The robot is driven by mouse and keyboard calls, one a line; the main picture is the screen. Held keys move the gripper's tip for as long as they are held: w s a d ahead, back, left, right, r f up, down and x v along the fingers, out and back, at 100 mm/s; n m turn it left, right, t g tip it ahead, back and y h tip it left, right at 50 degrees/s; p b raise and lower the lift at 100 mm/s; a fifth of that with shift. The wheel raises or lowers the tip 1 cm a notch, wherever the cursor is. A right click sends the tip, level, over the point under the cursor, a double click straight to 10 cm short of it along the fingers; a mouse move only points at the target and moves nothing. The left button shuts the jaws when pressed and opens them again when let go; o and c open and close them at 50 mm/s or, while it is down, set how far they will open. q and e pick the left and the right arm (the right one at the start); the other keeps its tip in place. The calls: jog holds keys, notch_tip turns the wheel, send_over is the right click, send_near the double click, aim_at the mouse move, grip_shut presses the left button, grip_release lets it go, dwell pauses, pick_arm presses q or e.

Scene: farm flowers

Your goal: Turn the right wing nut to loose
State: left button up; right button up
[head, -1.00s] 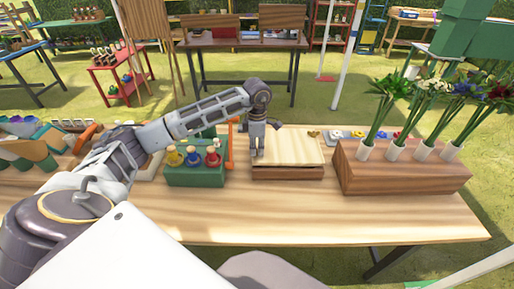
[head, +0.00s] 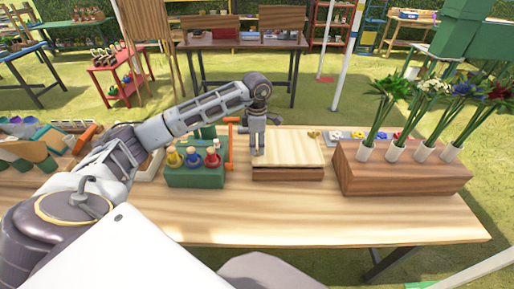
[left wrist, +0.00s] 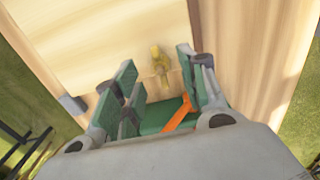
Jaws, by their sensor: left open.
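The wooden press (head: 290,150) has a pale top board and lies on the table. The right wing nut (head: 313,134) is a small gold piece at the back right of its top, clear of my gripper. My left gripper (head: 258,150) is over the left end of the press, open and pointing down. In the left wrist view, another gold wing nut (left wrist: 160,62) shows at the board's edge, in the gap between the open fingers (left wrist: 158,85). It is hidden behind the gripper in the head view. My right gripper is not in view.
A green rack (head: 195,177) with colored bottles and an orange handle (head: 230,145) stands just left of the press. A wooden block (head: 400,170) with flowers in white tubes stands to the right. The table's front (head: 330,215) is clear.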

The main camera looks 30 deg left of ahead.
pick_arm(q)
notch_tip(320, 180, up, 10)
jog(key=shift+f, duration=0.15)
dwell(0.4)
dwell(0.6)
